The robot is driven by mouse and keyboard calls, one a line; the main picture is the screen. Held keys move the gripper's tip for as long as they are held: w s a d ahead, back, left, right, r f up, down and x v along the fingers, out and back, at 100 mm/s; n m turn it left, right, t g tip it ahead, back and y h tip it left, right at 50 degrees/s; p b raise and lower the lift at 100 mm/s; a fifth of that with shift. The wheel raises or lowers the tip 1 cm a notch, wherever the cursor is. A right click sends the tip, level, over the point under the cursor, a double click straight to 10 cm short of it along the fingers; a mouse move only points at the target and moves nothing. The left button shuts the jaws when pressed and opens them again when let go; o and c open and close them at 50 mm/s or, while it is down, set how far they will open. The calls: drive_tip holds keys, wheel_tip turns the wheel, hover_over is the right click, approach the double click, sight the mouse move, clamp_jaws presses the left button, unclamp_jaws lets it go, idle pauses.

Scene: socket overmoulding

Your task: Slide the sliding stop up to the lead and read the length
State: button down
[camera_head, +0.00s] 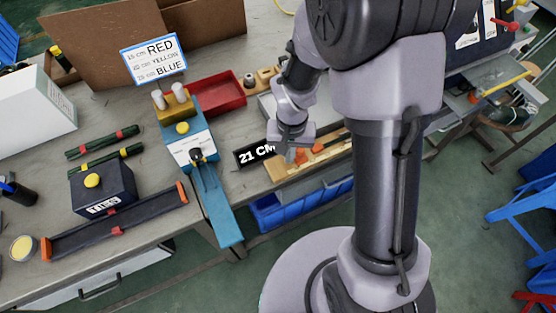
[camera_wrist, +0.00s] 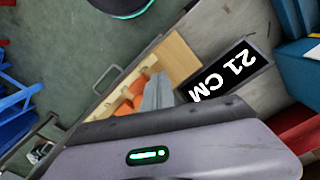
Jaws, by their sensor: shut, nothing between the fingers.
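A pale wooden measuring board (camera_head: 286,172) lies at the bench's front edge, with orange parts (camera_head: 317,149) on it. In the wrist view the board (camera_wrist: 176,59) runs diagonally, with the orange parts (camera_wrist: 127,105) beside my fingers. One orange part may be the sliding stop; I cannot tell which. A black display (camera_head: 254,154) next to the board reads "21 CM"; it also shows in the wrist view (camera_wrist: 228,72). My gripper (camera_head: 291,155) is shut and empty, pointing down over the board; its fingers (camera_wrist: 158,92) hide part of it. I cannot make out the lead clearly.
A blue press-like device (camera_head: 190,146) stands left of the display, with a red tray (camera_head: 217,94) behind it. A sign (camera_head: 154,59) lists lengths for red, yellow and blue. Blue bins (camera_head: 272,212) hang below the bench edge. A dark box (camera_head: 103,189) stands at left.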

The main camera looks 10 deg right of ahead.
drive_tip(key=shift+w+d, duration=0.15)
drive_tip(key=shift+d, duration=0.45)
drive_tip(key=shift+w+d, duration=0.15)
drive_tip(key=shift+d, duration=0.45)
idle(0.3)
drive_tip(key=shift+s+a, duration=0.15)
drive_tip(key=shift+a, duration=0.55)
wheel_tip(320, 180, up, 7)
drive_tip(key=p, duration=0.5)
